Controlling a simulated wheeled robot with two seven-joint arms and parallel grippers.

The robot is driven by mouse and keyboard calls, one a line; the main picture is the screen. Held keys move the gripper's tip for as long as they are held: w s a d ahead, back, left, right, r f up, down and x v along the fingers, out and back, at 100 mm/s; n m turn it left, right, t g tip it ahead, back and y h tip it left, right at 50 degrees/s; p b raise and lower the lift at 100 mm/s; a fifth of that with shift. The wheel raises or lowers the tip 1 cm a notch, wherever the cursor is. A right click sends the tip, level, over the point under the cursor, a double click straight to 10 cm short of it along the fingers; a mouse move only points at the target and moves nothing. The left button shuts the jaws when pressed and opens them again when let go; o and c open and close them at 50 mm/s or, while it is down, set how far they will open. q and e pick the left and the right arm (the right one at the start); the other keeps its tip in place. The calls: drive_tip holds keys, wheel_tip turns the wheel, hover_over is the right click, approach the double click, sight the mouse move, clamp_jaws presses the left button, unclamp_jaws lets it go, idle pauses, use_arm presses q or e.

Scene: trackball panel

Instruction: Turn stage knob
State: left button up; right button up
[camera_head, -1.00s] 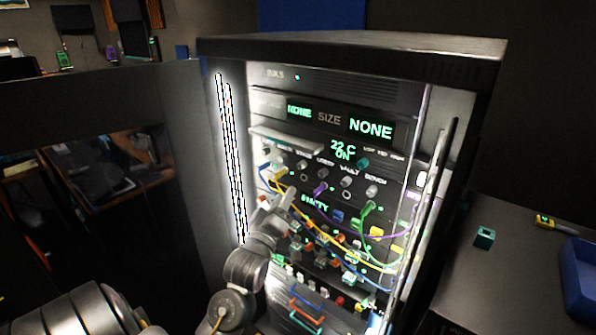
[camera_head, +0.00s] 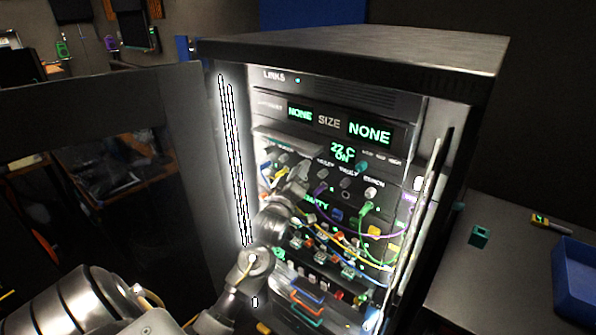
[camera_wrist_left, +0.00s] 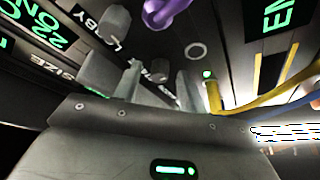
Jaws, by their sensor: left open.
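The rack panel (camera_head: 330,103) carries a row of grey knobs with labels such as Vault and Bench. My left gripper (camera_head: 300,168) is at the left part of this row and hides the knob there in the head view. In the left wrist view its two fingers (camera_wrist_left: 160,88) are apart. A small grey knob (camera_wrist_left: 156,70) shows between and just beyond them; contact cannot be told. Its label is too blurred to read. Another grey knob (camera_wrist_left: 115,22) sits by the Lobby label. My right gripper is not in view.
Purple, green, yellow and blue cables hang across the panel below and right of the gripper, with a green plug (camera_head: 364,208) in it. An open door (camera_head: 110,95) stands left of the rack. A blue bin (camera_head: 575,280) and a teal block (camera_head: 479,236) are on the right table.

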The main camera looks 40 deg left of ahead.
use_arm(q)
clamp_jaws()
drive_tip(key=shift+m, duration=0.3)
drive_tip(key=m+h+b, duration=0.1)
drive_tip(key=m+h, duration=0.2)
drive_tip(key=m, duration=0.3)
drive_tip(key=m+t+h+b, duration=0.1)
drive_tip(key=m+h+b, duration=0.1)
drive_tip(key=m, duration=0.5)
drive_tip(key=a+m+h+b, duration=0.1)
drive_tip(key=m+h+b, duration=0.1)
drive_tip(key=m+h, duration=0.2)
drive_tip(key=shift+f+m+t+h, duration=0.1)
drive_tip(key=shift+m+t+h, duration=0.2)
drive_tip(key=shift+m, duration=1)
drive_tip(key=shift+a+m+g+h+b, duration=0.1)
drive_tip(key=shift+m+g+h+b, duration=0.35)
drive_tip(key=shift+m, duration=0.85)
drive_tip(key=shift+m+g+h+b, duration=0.25)
drive_tip(key=shift+m+h, duration=0.3)
drive_tip(key=shift+m, duration=0.75)
